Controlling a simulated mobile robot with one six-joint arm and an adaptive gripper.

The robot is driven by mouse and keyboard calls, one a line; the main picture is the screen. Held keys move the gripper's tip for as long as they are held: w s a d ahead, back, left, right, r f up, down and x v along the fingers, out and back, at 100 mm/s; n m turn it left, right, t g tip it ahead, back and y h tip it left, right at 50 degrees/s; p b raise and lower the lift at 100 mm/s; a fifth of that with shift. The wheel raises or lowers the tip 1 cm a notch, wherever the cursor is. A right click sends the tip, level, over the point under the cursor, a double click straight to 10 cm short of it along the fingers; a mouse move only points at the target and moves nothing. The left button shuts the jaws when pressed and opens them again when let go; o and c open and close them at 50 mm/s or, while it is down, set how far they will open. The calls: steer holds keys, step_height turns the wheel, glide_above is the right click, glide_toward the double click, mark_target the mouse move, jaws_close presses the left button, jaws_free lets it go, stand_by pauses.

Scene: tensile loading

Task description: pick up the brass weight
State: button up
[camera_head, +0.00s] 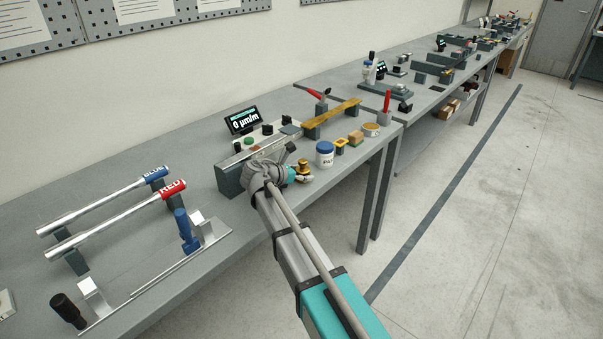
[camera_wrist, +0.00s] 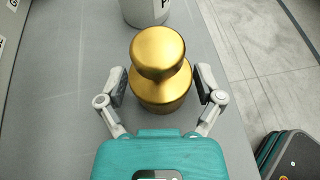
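The brass weight (camera_wrist: 161,88) is a gold, round body with a wide rounded knob on top. In the wrist view it stands between the two fingers of my gripper (camera_wrist: 160,84). The dark pads are wide apart, one on each side of its body, with what look like narrow gaps; contact at the tips is hard to judge. In the head view the weight (camera_head: 303,165) is near the bench's front edge, beside my gripper (camera_head: 297,174). Its base is partly hidden there, and I cannot tell whether it touches the bench.
A white jar with a blue lid (camera_head: 325,153) stands close behind the weight. A grey fixture (camera_head: 235,174) and a lit display (camera_head: 242,120) lie left of it. Blue (camera_head: 156,175) and red (camera_head: 172,189) handled wrenches rest further left. The bench's front edge is close.

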steer(key=c, duration=0.9)
steer(key=shift+r, duration=0.2)
step_height(320, 180, up, 2)
steer(key=p, duration=0.2)
steer(key=shift+r+p, duration=0.1)
steer(key=shift+p, duration=0.2)
steer(key=shift+s+d+r+p, duration=0.4)
steer(key=shift+s+r+p, duration=1.35)
steer(key=shift+s, duration=0.55)
steer(key=shift+s+d+r+p, duration=0.45)
steer(key=shift+s+r+p, duration=1.25)
steer(key=shift+s, duration=0.6)
steer(key=shift+s+d+r+p, duration=0.4)
steer(key=shift+s+r+p, duration=1.35)
steer(key=shift+s, duration=0.55)
